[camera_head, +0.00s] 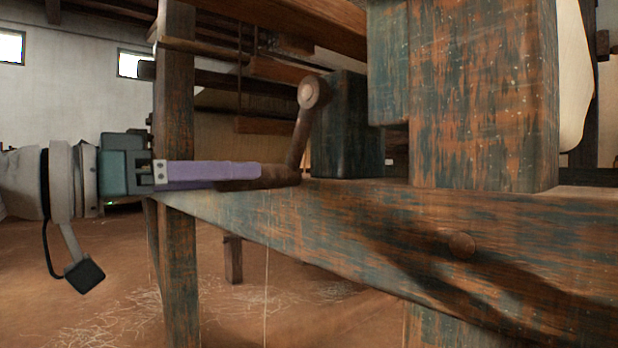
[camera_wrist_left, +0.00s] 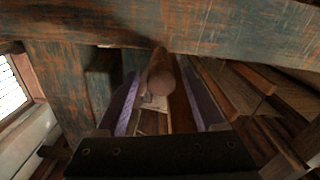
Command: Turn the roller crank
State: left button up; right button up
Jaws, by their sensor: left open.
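The roller crank (camera_head: 301,132) is a brown wooden arm with a round hub (camera_head: 312,92) at its top, beside a dark block on the loom frame. Its arm hangs down, tilted slightly, and its handle (camera_head: 268,182) points left from the lower end. My left gripper (camera_head: 257,170) reaches in from the left, with its purple fingers level alongside the handle and partly hiding it. In the left wrist view, the rounded handle (camera_wrist_left: 159,74) lies between the two open fingers (camera_wrist_left: 162,100), with gaps seen on both sides. My right gripper is not in view.
A thick, worn loom beam (camera_head: 420,235) runs below and right of the crank. A heavy post (camera_head: 483,95) stands right, and a slimmer upright (camera_head: 176,240) stands behind my left gripper. Open earthen floor (camera_head: 110,290) lies at lower left.

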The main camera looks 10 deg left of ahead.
pick_arm(q)
jog(key=shift+b+x, duration=0.45)
jog(key=shift+x, duration=1.85)
jog(key=shift+w, duration=0.1)
grip_shut()
